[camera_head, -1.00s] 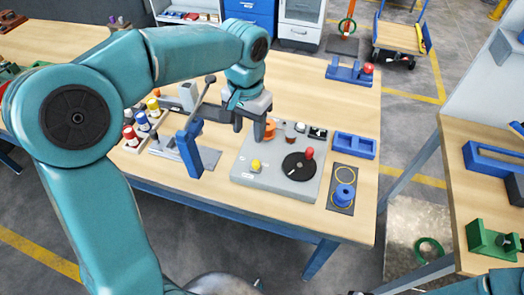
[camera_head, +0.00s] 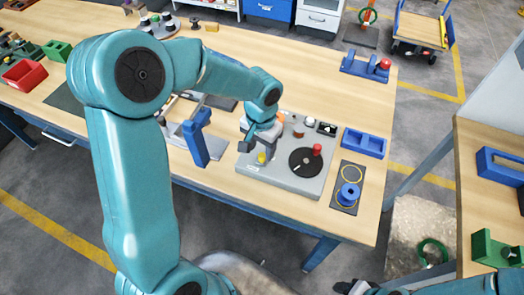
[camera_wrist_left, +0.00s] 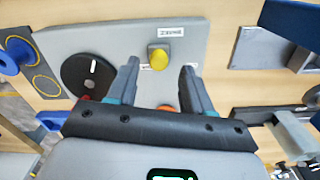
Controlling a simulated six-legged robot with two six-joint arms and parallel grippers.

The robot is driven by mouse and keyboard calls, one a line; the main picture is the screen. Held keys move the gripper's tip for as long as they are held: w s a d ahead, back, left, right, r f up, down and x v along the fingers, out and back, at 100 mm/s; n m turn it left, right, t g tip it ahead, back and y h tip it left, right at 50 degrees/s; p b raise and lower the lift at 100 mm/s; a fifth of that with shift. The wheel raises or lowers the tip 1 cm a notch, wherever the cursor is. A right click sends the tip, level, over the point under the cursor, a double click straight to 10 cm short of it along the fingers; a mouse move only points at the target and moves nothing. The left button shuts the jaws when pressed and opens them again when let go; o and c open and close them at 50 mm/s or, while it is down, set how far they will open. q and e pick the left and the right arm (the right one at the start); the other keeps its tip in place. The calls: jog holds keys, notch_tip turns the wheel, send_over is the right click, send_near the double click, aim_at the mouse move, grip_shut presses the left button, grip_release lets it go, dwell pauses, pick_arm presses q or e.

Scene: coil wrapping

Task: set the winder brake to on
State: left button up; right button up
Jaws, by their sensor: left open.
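The winder is a grey plate (camera_head: 300,187) on the workbench, with a black disc (camera_head: 301,163) that carries a red knob (camera_head: 317,149). A yellow knob (camera_head: 261,157) sits near the plate's left side. In the left wrist view the yellow knob (camera_wrist_left: 159,59) stands on a small grey base beside a white label (camera_wrist_left: 171,32), which appears upside down. My left gripper (camera_head: 257,145) is open above the plate. In the left wrist view its fingertips (camera_wrist_left: 159,69) lie on either side of the yellow knob; contact is not visible. A dark part of my right gripper (camera_head: 352,287) shows at the bottom edge.
A blue upright lever stand (camera_head: 198,140) is left of the plate. A blue tray (camera_head: 364,143) and a dark mat with a blue spool (camera_head: 348,194) are to its right. An orange piece (camera_head: 279,117) and small knobs line the plate's back edge.

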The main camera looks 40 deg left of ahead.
aim_at(261, 155)
pick_arm(q)
notch_tip(261, 155, down, 3)
jog(key=shift+d+f, duration=0.1)
jog(key=shift+d, duration=0.05)
jog(key=shift+w+f, duration=0.1)
jog(key=shift+f, duration=0.15)
jog(key=shift+s+r, duration=0.15)
jog(key=shift+s, duration=0.05)
jog(key=shift+c, duration=0.3)
jog(key=shift+w, duration=0.1)
grip_shut()
pick_arm(e)
jog(key=shift+s+r, duration=0.1)
jog(key=shift+r, duration=0.1)
pick_arm(q)
jog(key=shift+a, duration=0.7)
jog(key=shift+s+a+b, duration=0.2)
jog(key=shift+a, duration=0.4)
jog(key=shift+s+a+b, duration=0.2)
jog(key=shift+a, duration=0.35)
jog(key=shift+d, duration=0.1)
pick_arm(e)
jog(key=shift+s+a+f, duration=0.2)
jog(key=shift+a+f, duration=0.3)
jog(key=shift+a, duration=0.2)
